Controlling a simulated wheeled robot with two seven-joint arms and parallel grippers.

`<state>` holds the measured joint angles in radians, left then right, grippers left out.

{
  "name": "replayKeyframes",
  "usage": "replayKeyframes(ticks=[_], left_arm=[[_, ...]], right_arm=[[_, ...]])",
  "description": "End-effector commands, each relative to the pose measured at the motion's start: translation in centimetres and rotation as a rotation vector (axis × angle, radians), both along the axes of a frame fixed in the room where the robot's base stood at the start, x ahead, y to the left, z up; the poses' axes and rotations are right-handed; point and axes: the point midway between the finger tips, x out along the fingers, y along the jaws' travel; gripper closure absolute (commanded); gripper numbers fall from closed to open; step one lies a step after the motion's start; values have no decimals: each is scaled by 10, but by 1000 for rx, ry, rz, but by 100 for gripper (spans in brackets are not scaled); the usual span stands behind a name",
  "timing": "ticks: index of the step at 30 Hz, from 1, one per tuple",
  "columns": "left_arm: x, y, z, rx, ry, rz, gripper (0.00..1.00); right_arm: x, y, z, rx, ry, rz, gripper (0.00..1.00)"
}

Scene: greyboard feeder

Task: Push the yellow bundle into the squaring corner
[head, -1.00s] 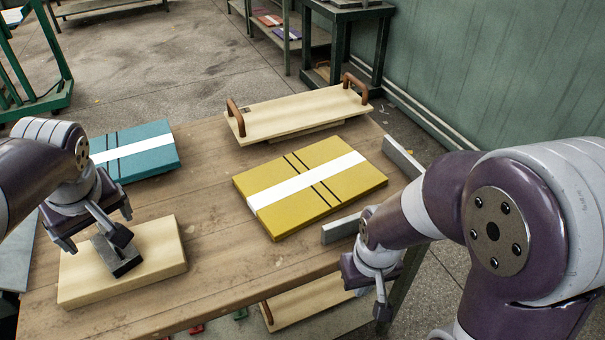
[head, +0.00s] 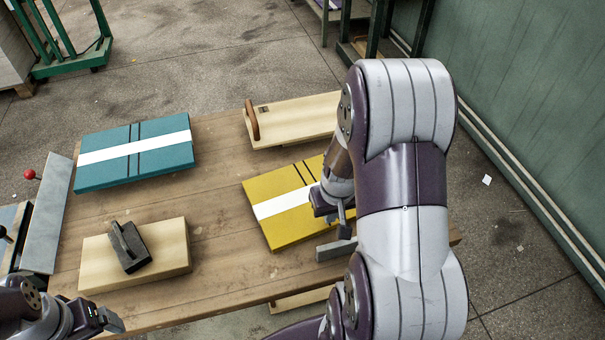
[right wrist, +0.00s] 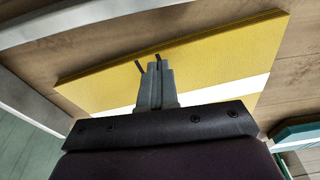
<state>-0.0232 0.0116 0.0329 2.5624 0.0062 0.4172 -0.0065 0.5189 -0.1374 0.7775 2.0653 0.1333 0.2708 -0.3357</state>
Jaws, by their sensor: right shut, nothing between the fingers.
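The yellow bundle (head: 283,232), with a white band and dark stripes, lies flat on the wooden table in the head view; my right arm hides its right part. It also shows in the right wrist view (right wrist: 215,55). My right gripper (head: 343,222) is shut and empty over the bundle; whether its tips touch is unclear. Of the squaring corner, a grey metal rail (head: 336,249) shows at the bundle's near side. Two rails (right wrist: 75,18) meet at the left in the right wrist view, with bare wood between them and the bundle. My left gripper (head: 108,320) is low at the left, its opening unclear.
A teal bundle (head: 135,155) lies at the back left. A pale board (head: 175,262) with a black handle block (head: 130,247) lies at the front left. A pale board with a brown handle (head: 253,120) lies at the back. Bare table separates them.

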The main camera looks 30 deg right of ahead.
Motion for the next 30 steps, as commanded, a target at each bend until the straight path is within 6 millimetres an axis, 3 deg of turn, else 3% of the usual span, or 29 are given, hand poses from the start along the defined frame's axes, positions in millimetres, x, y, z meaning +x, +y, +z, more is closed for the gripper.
replayKeyframes(ticks=[12, 16, 21, 30], left_arm=[[0, 0, 12, 0, -1, 2, 11], [1, 0, 13, 0, -1, 2, 11], [1, 0, 11, 0, -1, 2, 11], [1, 0, 11, 0, -1, 2, 11]], right_arm=[[84, -26, 2, 0, 0, 3, 100], [103, -32, 2, 0, 0, 3, 100], [103, -32, -14, 0, 2, 1, 100], [102, -31, -18, 2, 5, 1, 100]])
